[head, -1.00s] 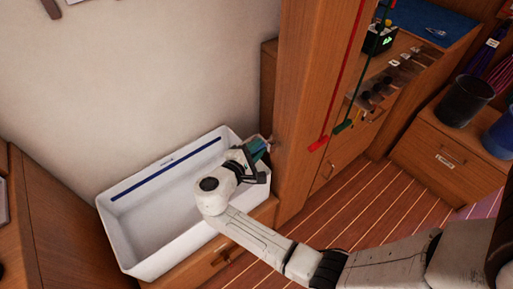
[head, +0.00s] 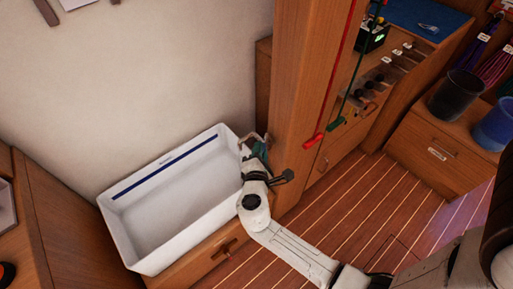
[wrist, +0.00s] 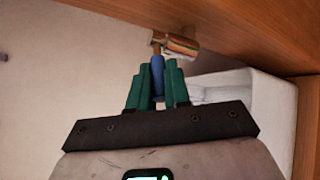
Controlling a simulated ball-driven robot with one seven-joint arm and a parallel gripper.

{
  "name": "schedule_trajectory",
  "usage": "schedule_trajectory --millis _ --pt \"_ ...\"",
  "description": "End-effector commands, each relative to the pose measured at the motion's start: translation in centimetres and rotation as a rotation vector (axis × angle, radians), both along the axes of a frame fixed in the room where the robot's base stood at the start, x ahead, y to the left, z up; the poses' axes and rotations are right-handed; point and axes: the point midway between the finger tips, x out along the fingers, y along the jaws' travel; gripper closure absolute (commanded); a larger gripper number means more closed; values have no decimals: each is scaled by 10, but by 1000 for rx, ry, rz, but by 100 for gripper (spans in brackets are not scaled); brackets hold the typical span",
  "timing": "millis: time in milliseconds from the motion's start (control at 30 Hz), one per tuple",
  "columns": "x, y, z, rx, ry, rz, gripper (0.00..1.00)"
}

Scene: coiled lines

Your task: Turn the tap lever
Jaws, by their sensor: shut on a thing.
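The tap has a brass body (wrist: 180,45) at the wooden face, seen at the top of the wrist view. Its blue lever (wrist: 157,72) points down from the body, toward my gripper. My gripper (wrist: 159,70) has green fingers, one on each side of the lever, and is shut on it. In the head view, my gripper (head: 257,148) is at the right end of the white basin, beside the wooden post. The tap is mostly hidden there by my gripper.
The white basin (head: 180,246) stands on a wooden cabinet left of the wooden post (head: 297,110). Red (head: 313,140) and green (head: 337,122) handled lines hang right of the post. A black bin (head: 458,95) stands on the right cabinet. The striped floor is open.

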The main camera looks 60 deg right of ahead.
Motion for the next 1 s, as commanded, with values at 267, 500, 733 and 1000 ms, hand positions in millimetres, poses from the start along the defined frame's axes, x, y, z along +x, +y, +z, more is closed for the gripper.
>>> schedule_trajectory --millis 267,500,733,1000 --pt "-8 -3 2 -3 -3 104 100" --pt "-8 -4 3 -3 -5 130 100" --pt "-8 -4 3 -3 -6 129 100" --pt "-8 -4 2 -1 -4 130 64"
